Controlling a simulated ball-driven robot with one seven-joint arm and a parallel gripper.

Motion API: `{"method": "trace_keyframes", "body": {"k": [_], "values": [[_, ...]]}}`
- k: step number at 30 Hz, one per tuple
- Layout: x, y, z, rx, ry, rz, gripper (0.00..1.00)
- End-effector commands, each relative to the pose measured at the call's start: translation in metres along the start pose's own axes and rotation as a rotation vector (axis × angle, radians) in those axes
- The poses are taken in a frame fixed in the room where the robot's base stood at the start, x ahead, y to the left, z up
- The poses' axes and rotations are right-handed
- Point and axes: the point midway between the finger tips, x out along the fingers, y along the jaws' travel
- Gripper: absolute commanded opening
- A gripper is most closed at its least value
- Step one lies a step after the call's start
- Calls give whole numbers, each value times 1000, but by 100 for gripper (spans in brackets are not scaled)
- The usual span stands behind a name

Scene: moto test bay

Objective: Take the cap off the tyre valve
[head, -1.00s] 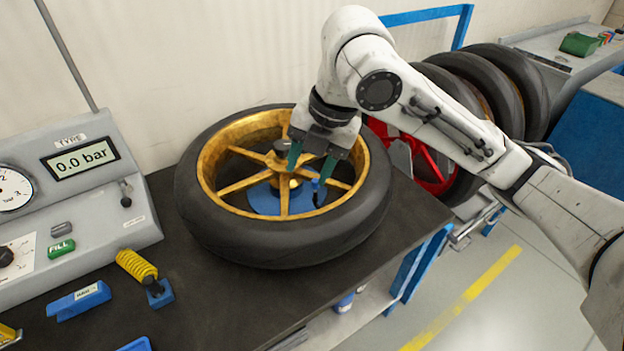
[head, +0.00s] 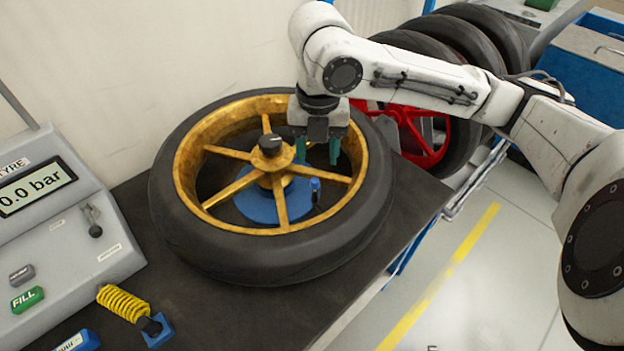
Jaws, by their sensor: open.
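The wheel (head: 182,236) lies flat on the dark bench, with a black tyre and a gold spoked rim. Inside the rim, right of the hub, a small dark valve stem (head: 317,198) stands upright with a blue cap (head: 315,185) on top. My gripper (head: 318,152) points down over the right part of the rim, its two green fingers apart with nothing between them. In the picture the cap shows just below the fingertips, not between them. The exact height gap cannot be told.
The hub (head: 270,144) with its dark knob rises left of my gripper. A blue disc (head: 258,204) lies under the hub. A grey gauge console (head: 75,255) reading 0.0 bar and a yellow coiled hose (head: 122,302) are at left. Red-rimmed wheels (head: 420,135) stand behind at right.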

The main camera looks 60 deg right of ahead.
Motion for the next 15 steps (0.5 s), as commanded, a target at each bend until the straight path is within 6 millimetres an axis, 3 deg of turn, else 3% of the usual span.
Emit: {"method": "trace_keyframes", "body": {"k": [8,15], "values": [[22,1,0,1,0,1,49],[55,5,-1,2,2,1,49]]}}
